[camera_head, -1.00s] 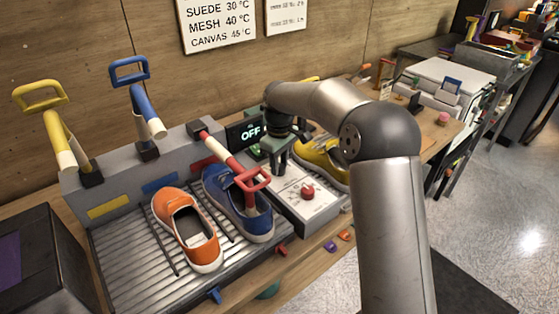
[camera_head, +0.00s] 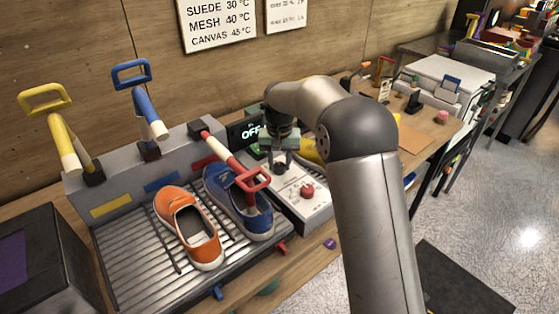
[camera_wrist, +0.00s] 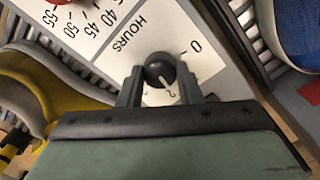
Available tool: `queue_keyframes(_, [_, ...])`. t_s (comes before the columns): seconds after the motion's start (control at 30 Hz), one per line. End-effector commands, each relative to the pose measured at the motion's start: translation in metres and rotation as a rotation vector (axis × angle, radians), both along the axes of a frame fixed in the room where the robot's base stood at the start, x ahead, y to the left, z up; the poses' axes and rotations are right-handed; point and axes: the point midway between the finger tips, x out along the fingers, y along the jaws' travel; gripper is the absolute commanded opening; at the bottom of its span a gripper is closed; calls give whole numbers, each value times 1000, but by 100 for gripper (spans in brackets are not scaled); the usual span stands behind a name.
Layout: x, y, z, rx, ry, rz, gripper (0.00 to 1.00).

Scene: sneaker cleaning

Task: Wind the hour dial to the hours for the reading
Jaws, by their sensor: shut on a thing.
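The hour dial (camera_wrist: 157,66) is a round black knob with a pale pointer line, on the white panel beside the word HOURS (camera_wrist: 129,37) in the wrist view. The pointer is aimed toward the gripper side, near a partly hidden mark that looks like a 2 (camera_wrist: 171,92). A 0 (camera_wrist: 195,46) shows at the right. My gripper (camera_wrist: 160,88) has one finger on each side of the knob and is shut on it. In the head view my gripper (camera_head: 280,160) is over the back part of the control box (camera_head: 318,207). The display (camera_head: 248,132) reads OFF.
A red knob (camera_head: 307,191) sits nearer the box's front. A blue shoe (camera_head: 228,200) and an orange shoe (camera_head: 187,228) lie on the ribbed tray (camera_head: 130,262) to the left. A yellow shoe (camera_wrist: 25,90) is close beside the box. A wall sign (camera_head: 215,22) lists materials and temperatures.

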Motion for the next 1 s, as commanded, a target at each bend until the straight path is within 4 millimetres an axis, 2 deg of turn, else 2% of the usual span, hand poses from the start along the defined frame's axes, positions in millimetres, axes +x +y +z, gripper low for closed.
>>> queue_keyframes(0.4, [0, 0, 1, 0, -3, -231, 9])
queue_keyframes(1.0, [1, 0, 1, 1, -3, -282, 9])
